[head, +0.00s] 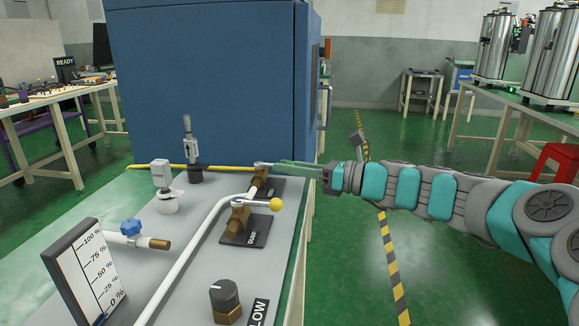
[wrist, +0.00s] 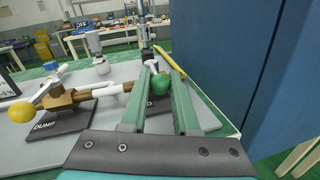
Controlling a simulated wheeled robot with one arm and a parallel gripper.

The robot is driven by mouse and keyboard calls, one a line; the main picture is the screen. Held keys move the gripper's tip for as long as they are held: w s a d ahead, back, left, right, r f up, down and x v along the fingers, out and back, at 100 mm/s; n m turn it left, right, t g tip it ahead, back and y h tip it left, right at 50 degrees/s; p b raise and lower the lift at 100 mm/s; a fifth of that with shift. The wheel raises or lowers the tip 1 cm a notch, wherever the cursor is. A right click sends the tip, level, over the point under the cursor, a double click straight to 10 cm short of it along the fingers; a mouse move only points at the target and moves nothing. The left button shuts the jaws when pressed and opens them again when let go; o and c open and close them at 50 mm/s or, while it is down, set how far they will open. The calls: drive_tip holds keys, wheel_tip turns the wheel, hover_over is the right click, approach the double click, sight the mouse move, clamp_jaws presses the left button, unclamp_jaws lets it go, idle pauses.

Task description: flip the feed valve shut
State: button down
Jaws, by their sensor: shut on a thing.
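The far valve, which I take for the feed valve, has a brass body (head: 259,181) on a dark plate, its label mostly hidden by my arm. Its green ball knob (wrist: 160,84) shows between my fingers in the wrist view, with a short silver lever (wrist: 151,66) beyond it. My gripper (head: 268,165) comes in from the right and is shut on this handle; it also shows in the wrist view (wrist: 154,62). The knob is hidden in the head view.
The DUMP valve with a yellow ball (head: 276,204) stands nearer, close beside the held one. A white pipe (head: 192,255), a level scale (head: 86,272) and a black knob (head: 224,293) are on the grey bench. A blue cabinet (head: 210,80) stands behind.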

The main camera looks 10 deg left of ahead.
drive_tip(key=c, duration=0.7)
unclamp_jaws()
drive_tip(key=shift+o, duration=0.2)
drive_tip(key=shift+d, duration=0.15)
drive_tip(key=s+d, duration=0.1)
drive_tip(key=d, duration=0.6)
drive_tip(key=shift+d, duration=0.25)
drive_tip(key=shift+s, duration=0.1)
